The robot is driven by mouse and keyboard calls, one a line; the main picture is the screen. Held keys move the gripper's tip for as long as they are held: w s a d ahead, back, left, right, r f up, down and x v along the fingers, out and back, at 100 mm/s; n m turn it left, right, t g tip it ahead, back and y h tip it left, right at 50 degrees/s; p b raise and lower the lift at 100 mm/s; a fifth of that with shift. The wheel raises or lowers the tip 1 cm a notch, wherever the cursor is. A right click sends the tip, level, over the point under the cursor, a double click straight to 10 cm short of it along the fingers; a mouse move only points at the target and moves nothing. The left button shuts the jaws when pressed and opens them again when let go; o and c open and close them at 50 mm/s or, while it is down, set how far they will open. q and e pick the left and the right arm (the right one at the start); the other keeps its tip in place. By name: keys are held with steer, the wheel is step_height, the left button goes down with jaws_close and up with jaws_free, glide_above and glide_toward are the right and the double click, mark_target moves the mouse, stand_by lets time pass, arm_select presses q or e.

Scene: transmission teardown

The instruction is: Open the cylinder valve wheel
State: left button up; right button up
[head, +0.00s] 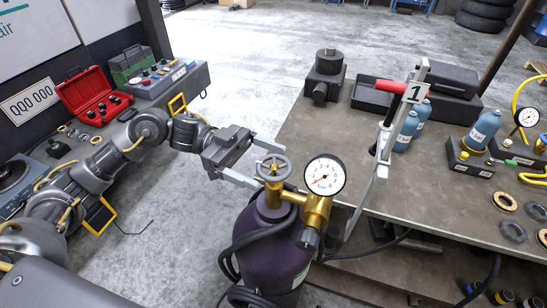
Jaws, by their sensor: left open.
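The grey round valve wheel (273,167) sits on top of the brass valve of the purple gas cylinder (268,235). A white-faced pressure gauge (324,175) is mounted on the valve, to the right of the wheel. My left gripper (269,168) reaches in from the left and is open. One finger is on the far side of the wheel and the other on its near side, so the wheel appears between the fingertips. I cannot tell whether either finger touches the wheel. My right gripper is not in view.
The workbench (330,130) is close on the right. A red open case (92,95) lies at left. Concrete floor is free behind my left gripper.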

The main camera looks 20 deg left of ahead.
mark_target(273, 169)
arm_select(q)
steer(key=shift+p+x, duration=0.35)
steer(key=shift+x, duration=0.8)
steer(key=shift+s+d, duration=0.1)
steer(key=shift+d, duration=0.25)
steer(key=shift+c, duration=0.2)
steer(key=c, duration=0.9)
